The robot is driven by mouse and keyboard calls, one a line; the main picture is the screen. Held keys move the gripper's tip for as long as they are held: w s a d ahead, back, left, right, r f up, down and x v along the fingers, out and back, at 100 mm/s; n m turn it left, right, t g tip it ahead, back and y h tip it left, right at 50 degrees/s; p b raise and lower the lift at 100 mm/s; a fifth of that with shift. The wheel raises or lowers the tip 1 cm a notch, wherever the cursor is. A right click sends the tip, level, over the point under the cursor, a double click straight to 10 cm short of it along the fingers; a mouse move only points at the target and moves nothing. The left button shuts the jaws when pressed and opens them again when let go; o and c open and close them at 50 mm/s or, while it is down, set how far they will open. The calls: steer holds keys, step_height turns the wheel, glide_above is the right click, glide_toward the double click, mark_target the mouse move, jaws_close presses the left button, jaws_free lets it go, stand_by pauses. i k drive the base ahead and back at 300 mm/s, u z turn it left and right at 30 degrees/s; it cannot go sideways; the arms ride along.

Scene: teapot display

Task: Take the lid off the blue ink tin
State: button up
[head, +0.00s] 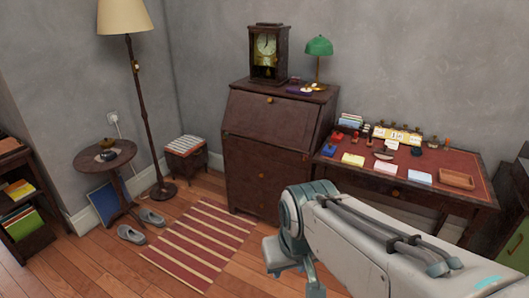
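A small blue item (331,150), which looks like the blue ink tin, sits at the left front of the red-topped desk (440,160). It is too small to make out where its lid begins. A small red item (337,137) stands just behind it. My arm reaches in from the lower right in front of the desk and bends downward at its elbow. My gripper is not in view.
A wooden bureau with a clock (267,53) and green lamp (319,46) stands left of the desk. Papers, stamps and a wooden tray (456,179) share the desktop. A striped rug (200,244) and slippers (132,234) lie on the floor.

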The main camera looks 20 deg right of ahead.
mark_target(328, 148)
steer(key=u, duration=0.5)
steer(key=i, duration=1.7)
steer(key=z, duration=0.95)
steer(key=i, duration=0.9)
steer(key=z, duration=1.65)
steer(key=i, duration=0.55)
steer(key=z, duration=0.45)
